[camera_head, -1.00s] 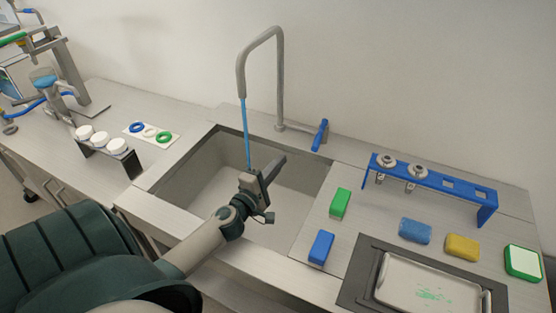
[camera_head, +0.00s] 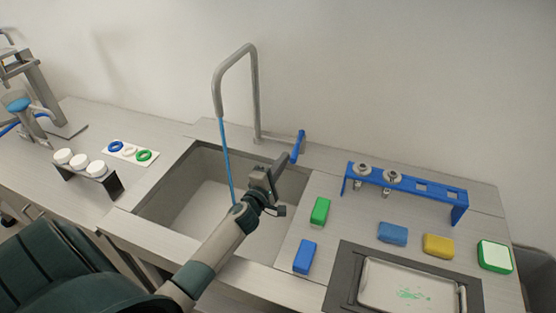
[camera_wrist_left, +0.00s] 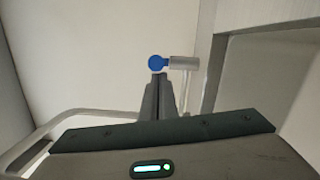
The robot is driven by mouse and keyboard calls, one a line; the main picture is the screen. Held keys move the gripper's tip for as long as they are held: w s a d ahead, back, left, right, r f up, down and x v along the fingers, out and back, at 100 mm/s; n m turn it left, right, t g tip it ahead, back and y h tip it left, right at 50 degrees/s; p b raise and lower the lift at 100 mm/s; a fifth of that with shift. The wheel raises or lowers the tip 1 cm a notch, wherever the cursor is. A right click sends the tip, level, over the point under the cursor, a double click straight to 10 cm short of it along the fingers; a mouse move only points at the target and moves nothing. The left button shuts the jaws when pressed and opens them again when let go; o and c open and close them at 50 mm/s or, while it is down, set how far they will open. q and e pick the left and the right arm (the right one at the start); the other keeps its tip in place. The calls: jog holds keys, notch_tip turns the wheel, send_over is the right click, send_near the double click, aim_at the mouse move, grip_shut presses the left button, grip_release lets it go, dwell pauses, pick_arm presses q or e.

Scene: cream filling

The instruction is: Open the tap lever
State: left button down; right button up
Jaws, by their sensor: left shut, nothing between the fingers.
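The tap is a tall grey bent pipe (camera_head: 255,95) behind the sink, with a blue stream (camera_head: 226,150) coming down from its spout. Its blue lever (camera_head: 299,146) stands up to the right of the pipe's base. In the left wrist view, the round blue end of the lever (camera_wrist_left: 157,63) joins a grey cylinder just beyond the fingertips. My left gripper (camera_head: 284,160) is shut and empty, with its tips close to the lever's left side; it also shows in the wrist view (camera_wrist_left: 158,78). I cannot tell whether they touch. My right gripper is not in view.
The sink (camera_head: 180,195) lies below my left arm. A green block (camera_head: 319,211) and a blue block (camera_head: 304,257) lie right of it. A blue rack (camera_head: 405,182) stands further right, behind sponges and a metal tray (camera_head: 365,290). White-capped jars (camera_head: 80,162) stand left.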

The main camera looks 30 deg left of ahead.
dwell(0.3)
pick_arm(q)
jog(key=w+d+n+y, duration=0.1)
jog(key=w+d+y, duration=0.1)
jog(key=d, duration=0.4)
jog(key=shift+w+n+y+p, duration=0.15)
jog(key=shift+n+y+p, duration=0.15)
jog(key=shift+p, duration=0.1)
jog(key=shift+f, duration=0.1)
